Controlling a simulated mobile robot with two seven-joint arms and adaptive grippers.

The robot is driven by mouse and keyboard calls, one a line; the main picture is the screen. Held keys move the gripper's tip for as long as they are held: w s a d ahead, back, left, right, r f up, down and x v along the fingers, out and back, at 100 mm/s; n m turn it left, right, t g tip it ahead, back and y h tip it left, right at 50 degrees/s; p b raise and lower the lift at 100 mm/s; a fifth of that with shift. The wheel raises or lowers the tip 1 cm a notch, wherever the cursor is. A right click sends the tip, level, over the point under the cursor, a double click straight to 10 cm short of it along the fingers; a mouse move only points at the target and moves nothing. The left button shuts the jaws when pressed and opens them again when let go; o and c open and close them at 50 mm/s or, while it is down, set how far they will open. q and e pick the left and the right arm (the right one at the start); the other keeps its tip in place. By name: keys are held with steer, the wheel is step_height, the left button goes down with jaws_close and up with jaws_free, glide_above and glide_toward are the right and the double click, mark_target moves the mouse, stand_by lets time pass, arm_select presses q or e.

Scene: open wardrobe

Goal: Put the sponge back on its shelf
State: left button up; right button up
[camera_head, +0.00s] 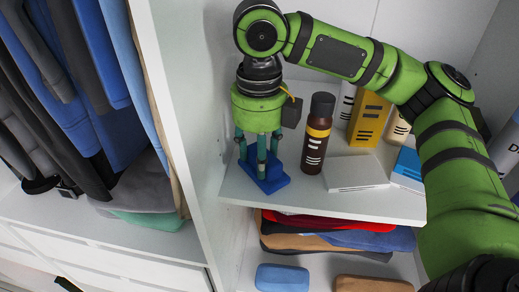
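A blue block (268,184), which looks like the sponge, lies flat on the upper white shelf (308,202) near its left end. My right gripper (259,164) points straight down over it from above. Its fingers reach down to the block, with their tips at or beside its back part. The tips are partly hidden, so I cannot tell whether they press on the block or stand loose around it. My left gripper is not in view.
Right of the block stand a dark brown bottle (317,145), a white box (354,174) and a yellow carton (369,118). Below are folded clothes (340,236), a rounded blue item (282,278) and a brown one (372,284). A vertical panel (185,110) separates hanging clothes (85,90).

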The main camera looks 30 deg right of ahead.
steer(key=o, duration=0.3)
step_height(320, 180, up, 12)
steer(key=shift+r, duration=0.1)
stand_by(0.5)
